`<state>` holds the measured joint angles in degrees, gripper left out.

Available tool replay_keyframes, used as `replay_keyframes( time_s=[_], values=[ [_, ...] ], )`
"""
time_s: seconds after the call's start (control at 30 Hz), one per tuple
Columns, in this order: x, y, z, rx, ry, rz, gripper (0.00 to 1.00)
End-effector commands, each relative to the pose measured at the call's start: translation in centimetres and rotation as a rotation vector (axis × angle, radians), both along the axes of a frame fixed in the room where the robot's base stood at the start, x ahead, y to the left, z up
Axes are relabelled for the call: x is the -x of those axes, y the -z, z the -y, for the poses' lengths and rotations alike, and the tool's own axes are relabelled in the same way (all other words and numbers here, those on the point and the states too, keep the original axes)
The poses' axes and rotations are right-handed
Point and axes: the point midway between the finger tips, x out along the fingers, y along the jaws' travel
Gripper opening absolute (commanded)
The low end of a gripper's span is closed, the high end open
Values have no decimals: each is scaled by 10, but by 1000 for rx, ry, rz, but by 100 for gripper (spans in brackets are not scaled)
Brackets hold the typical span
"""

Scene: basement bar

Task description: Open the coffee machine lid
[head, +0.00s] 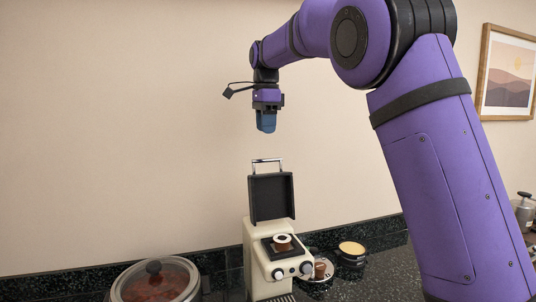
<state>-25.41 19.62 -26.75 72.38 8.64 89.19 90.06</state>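The cream coffee machine (258,262) stands on the dark counter below the middle of the head view. Its black lid (272,197) is raised upright at the back, with a metal handle (267,161) at its upper edge. The top of the machine is exposed, and a round brown and white item (283,242) sits there. My gripper (266,130) points down, well above the lid handle and apart from it. Its blue fingers look close together, but I cannot tell whether they are open or shut. Nothing is visible hanging from them.
A pot with a glass lid (155,283) stands at the lower left. A small brown cup (320,269) on a saucer and a dark bowl with yellowish contents (352,250) are right of the machine. A metal bottle (525,212) stands at the far right.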

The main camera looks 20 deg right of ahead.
Motion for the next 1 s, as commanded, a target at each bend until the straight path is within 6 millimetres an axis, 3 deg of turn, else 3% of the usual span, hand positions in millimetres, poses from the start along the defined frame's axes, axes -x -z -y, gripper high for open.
replay_keyframes(
  time_s=[0.2,0.43,0.9,1.0],
  values=[
    [0,40,0,0,-1,-3,38],
    [-1,71,0,-1,-1,-2,38],
    [-1,83,0,-1,-1,0,38],
    [-1,83,0,-1,-1,0,14]
  ],
)
